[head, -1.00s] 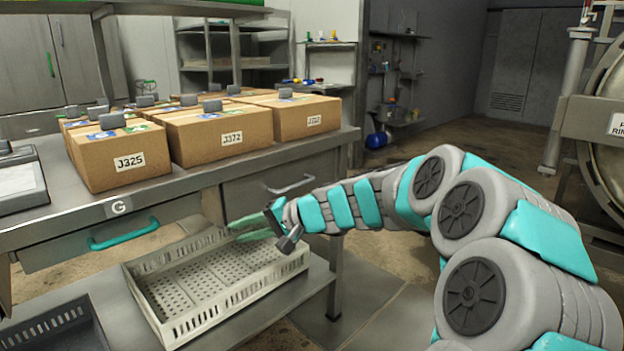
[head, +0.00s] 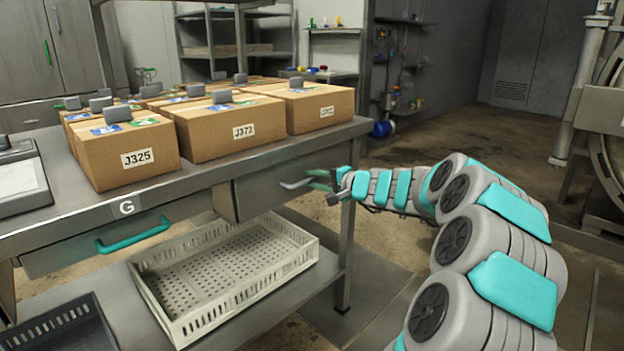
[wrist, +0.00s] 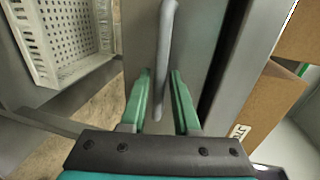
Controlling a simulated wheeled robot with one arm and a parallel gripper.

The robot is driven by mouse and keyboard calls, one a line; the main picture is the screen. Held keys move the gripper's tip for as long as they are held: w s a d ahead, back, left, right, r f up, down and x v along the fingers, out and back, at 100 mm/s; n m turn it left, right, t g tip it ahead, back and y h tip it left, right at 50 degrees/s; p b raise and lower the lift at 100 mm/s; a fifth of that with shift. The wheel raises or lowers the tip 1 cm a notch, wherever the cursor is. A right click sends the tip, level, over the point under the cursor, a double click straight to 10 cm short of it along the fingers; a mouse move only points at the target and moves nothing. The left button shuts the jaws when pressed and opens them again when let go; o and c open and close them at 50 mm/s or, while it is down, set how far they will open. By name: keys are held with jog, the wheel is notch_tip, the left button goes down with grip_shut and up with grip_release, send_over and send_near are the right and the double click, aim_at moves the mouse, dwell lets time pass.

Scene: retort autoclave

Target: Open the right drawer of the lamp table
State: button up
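The lamp table shows as a steel bench (head: 190,187) with two drawers under its top; no lamp is visible. The right drawer (head: 262,194) has a grey front with a pale bar handle (head: 293,185). I cannot tell whether it is slightly ajar. My gripper (head: 317,180) is at the right end of this handle. In the wrist view, the green fingers of my gripper (wrist: 161,78) are apart, one on each side of the handle (wrist: 164,45). A gap shows beside the bar, so they are not closed on it. The left drawer has a teal handle (head: 133,236).
Several cardboard boxes (head: 215,140) stand on the bench top. A white perforated crate (head: 200,325) sits on the lower shelf, below the right drawer, with a dark tray (head: 62,325) to its left. A bench leg (head: 345,255) stands below my gripper.

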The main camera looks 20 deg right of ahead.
jog(key=shift+w+a+f, duration=0.1)
jog(key=shift+w+a, duration=0.05)
jog(key=shift+w, duration=0.2)
jog(key=shift+c, duration=0.4)
grip_shut()
dwell(0.9)
